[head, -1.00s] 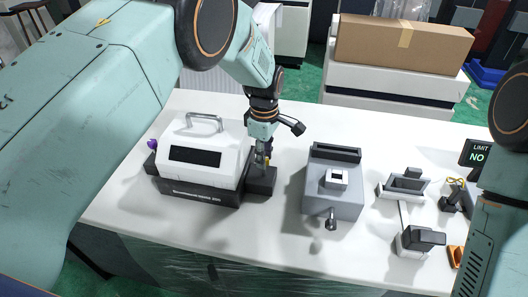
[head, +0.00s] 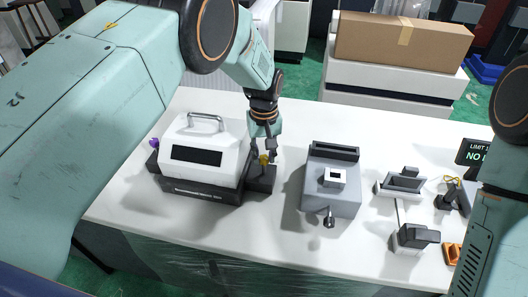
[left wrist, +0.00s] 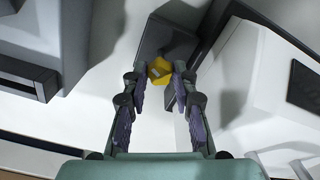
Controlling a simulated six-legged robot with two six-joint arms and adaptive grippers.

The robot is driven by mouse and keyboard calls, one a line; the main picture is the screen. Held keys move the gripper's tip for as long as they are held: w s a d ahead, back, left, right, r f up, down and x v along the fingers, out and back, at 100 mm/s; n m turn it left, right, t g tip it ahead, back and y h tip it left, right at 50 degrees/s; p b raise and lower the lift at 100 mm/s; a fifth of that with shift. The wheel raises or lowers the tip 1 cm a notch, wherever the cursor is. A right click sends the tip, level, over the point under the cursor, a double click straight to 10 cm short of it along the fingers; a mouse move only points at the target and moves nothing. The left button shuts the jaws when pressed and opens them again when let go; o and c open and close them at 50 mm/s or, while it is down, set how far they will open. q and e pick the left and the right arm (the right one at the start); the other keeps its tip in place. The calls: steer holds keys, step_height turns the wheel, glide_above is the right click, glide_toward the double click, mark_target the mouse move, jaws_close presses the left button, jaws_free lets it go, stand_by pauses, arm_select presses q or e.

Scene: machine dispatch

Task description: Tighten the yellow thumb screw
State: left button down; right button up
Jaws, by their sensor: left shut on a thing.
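The yellow thumb screw (head: 264,159) stands at the dark block (head: 262,181) on the right side of the white machine (head: 205,139), which has a handle on top and a dark front window. My left gripper (head: 265,155) reaches down over it from above. In the left wrist view the screw's faceted yellow head (left wrist: 160,70) sits between the fingertips of my left gripper (left wrist: 162,77), and the gripper is shut on it. The screw's lower part is hidden. My right arm shows at the right edge of the head view, but its gripper is out of view.
A grey box with a front lever (head: 333,192) stands right of the machine. A purple knob (head: 154,143) is left of the machine. The white table's front strip (head: 285,223) is clear.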

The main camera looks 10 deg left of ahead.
arm_select(q)
steer(key=m, duration=0.4)
steer(key=shift+r+m+p, duration=0.1)
steer(key=shift+m+p, duration=0.2)
steer(key=shift+p, duration=0.05)
steer(key=m, duration=0.3)
steer(key=shift+m, duration=0.3)
steer(key=m+p, duration=0.1)
steer(key=m, duration=0.3)
steer(key=shift+w+m, duration=0.1)
steer(key=shift+m, duration=0.2)
steer(key=m, duration=0.4)
steer(key=shift+a+m+p, duration=0.1)
steer(key=shift+m+p, duration=0.2)
steer(key=shift+p, duration=0.05)
steer(key=m, duration=0.3)
steer(key=shift+m, duration=0.3)
steer(key=m, duration=0.3)
steer(key=shift+m+p, duration=0.3)
steer(key=shift+p, duration=0.1)
steer(key=m, duration=0.4)
steer(key=shift+w, duration=0.1)
steer(key=shift+r+m+p, duration=0.1)
steer(key=shift+m+p, duration=0.3)
steer(key=shift+m, duration=1.2)
steer(key=shift+w, duration=0.1)
